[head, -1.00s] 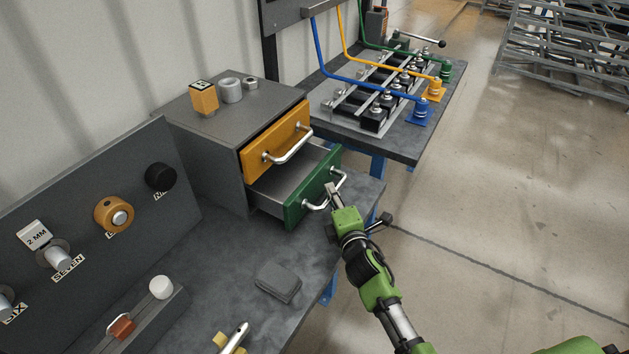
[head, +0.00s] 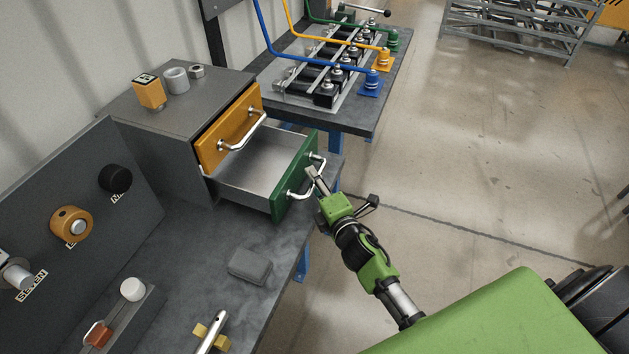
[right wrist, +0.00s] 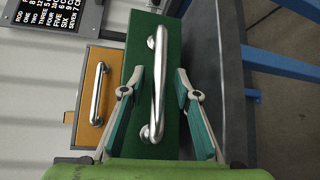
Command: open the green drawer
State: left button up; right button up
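The green drawer (head: 294,178) is the lower drawer of a grey cabinet (head: 168,135) and stands well out, its empty grey inside showing. Its silver bar handle (head: 298,194) is on the green front; the handle (right wrist: 158,85) also shows in the right wrist view. My right gripper (head: 313,178) is at the handle. In the right wrist view its fingers (right wrist: 160,74) are spread, one on each side of the handle, with gaps visible. My left gripper is not in view.
A dark grey block (head: 249,266) lies on the bench below the green drawer. A panel with round fittings (head: 72,226) stands at left. Open floor (head: 480,200) lies to the right.

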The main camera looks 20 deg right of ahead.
jog(key=s+r, duration=0.1)
jog(key=s, duration=1.1)
jog(key=shift+r, duration=0.35)
jog(key=s+a+f+m+g, duration=0.1)
jog(key=s+f+m+g, duration=0.25)
jog(key=f, duration=0.75)
jog(key=s+f+m+g, duration=0.2)
jog(key=s+f, duration=0.3)
jog(key=f, duration=0.6)
jog(key=s+a+f+m+g, duration=0.1)
jog(key=s+f+m+g, duration=0.3)
jog(key=f, duration=0.6)
jog(key=s+f+m+g, duration=0.2)
jog(key=s+f, duration=0.3)
jog(key=s, duration=0.4)
jog(key=s+f+m+g, duration=0.2)
jog(key=s+f, duration=0.4)
jog(key=s, duration=0.4)
jog(key=s+f+m+g, duration=0.2)
jog(key=s+f, duration=0.3)
jog(key=s, duration=0.4)
jog(key=shift+s+d+f+m, duration=0.25)
jog(key=shift+s+f+m, duration=0.05)
jog(key=shift+m, duration=0.45)
